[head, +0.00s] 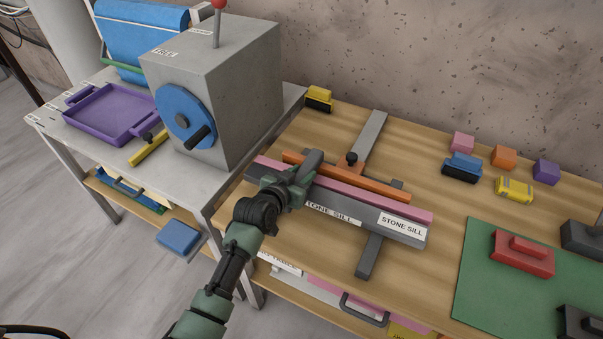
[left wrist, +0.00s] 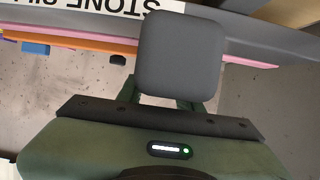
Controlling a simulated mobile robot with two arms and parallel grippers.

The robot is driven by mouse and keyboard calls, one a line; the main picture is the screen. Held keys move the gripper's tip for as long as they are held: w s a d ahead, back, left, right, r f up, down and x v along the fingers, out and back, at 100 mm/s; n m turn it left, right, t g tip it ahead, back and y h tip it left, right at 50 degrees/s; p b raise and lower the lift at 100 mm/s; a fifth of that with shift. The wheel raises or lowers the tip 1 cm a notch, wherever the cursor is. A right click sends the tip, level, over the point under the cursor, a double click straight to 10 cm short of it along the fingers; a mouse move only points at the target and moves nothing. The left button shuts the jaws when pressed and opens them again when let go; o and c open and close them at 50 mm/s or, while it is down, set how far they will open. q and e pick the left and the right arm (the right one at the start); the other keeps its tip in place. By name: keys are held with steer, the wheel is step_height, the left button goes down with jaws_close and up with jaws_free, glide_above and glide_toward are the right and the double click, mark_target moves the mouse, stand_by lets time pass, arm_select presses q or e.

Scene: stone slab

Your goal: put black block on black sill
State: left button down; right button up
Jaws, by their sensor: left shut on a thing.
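A long dark grey sill (head: 385,222) labelled "STONE SILL" lies on the wooden bench, with a pink strip and an orange strip along its far side. My left gripper (head: 292,187) is over the left part of the sill, shut on a dark grey block (head: 312,160). In the left wrist view the block (left wrist: 180,55) shows a rounded square face and hides part of the sill (left wrist: 255,38) behind it. The green gripper body (left wrist: 155,145) fills the bottom there. I cannot tell whether the block touches the sill. My right gripper is out of view.
A grey machine (head: 240,90) with a blue wheel stands to the left, beside a purple tray (head: 112,112). Small coloured blocks and brushes stand at the back right. A red block (head: 523,253) lies on a green mat (head: 475,300).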

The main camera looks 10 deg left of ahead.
arm_select(q)
steer(key=shift+f, duration=0.2)
steer(key=c, duration=0.9)
jaws_free()
steer(key=shift+c, duration=0.2)
steer(key=shift+r, duration=0.1)
steer(key=shift+r, duration=0.3)
steer(key=shift+s+r, duration=0.1)
steer(key=shift+r, duration=0.15)
steer(key=v, duration=1.1)
steer(key=shift+s+b, duration=0.4)
steer(key=shift+a, duration=0.1)
